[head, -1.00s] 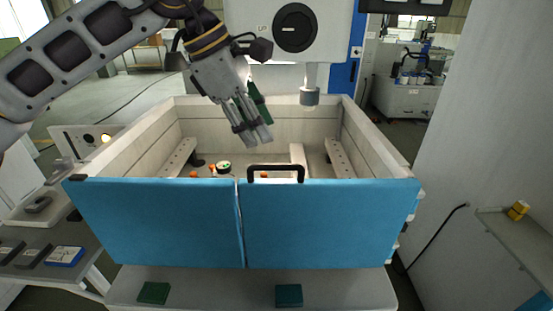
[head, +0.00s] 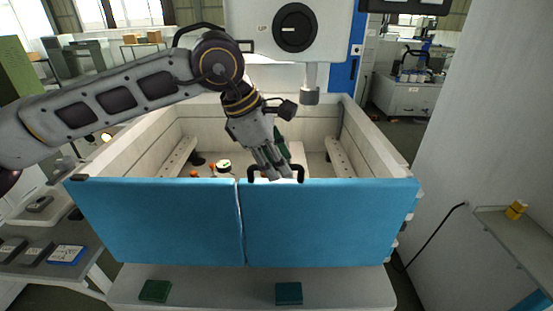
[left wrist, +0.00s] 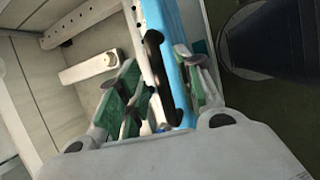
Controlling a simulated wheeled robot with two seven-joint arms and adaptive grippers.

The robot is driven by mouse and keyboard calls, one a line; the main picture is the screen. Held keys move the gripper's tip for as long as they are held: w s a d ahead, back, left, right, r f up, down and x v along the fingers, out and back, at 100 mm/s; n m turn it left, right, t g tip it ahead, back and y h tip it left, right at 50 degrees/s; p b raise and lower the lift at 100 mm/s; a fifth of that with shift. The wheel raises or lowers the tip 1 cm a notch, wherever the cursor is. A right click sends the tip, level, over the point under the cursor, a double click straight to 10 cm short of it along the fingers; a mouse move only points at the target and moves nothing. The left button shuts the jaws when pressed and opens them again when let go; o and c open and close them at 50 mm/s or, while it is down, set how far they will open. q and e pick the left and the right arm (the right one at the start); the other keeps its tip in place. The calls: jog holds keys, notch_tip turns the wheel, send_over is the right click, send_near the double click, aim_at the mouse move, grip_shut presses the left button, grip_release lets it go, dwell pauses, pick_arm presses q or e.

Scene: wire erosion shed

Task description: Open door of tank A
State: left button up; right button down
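The tank (head: 160,143) has pale walls and a blue two-panel front door, with a left panel (head: 160,222) and a right panel (head: 330,222) upright side by side. A black handle (head: 302,171) stands at the right panel's top edge. My left gripper (head: 276,176) is at this handle and hides part of it. In the left wrist view, my left gripper (left wrist: 165,95) is open, its green-padded fingers on either side of the black handle (left wrist: 158,60) and the blue door edge (left wrist: 174,45). Whether the fingers touch the handle cannot be told. My right gripper is out of view.
A white machine head (head: 335,35) with a nozzle (head: 310,86) hangs above the tank. Small orange and green-black parts (head: 222,166) lie inside. A grey wall (head: 490,120) and a shelf (head: 520,235) stand at right. A grey ledge (head: 220,285) lies below the door.

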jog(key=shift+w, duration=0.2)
pick_arm(q)
grip_shut()
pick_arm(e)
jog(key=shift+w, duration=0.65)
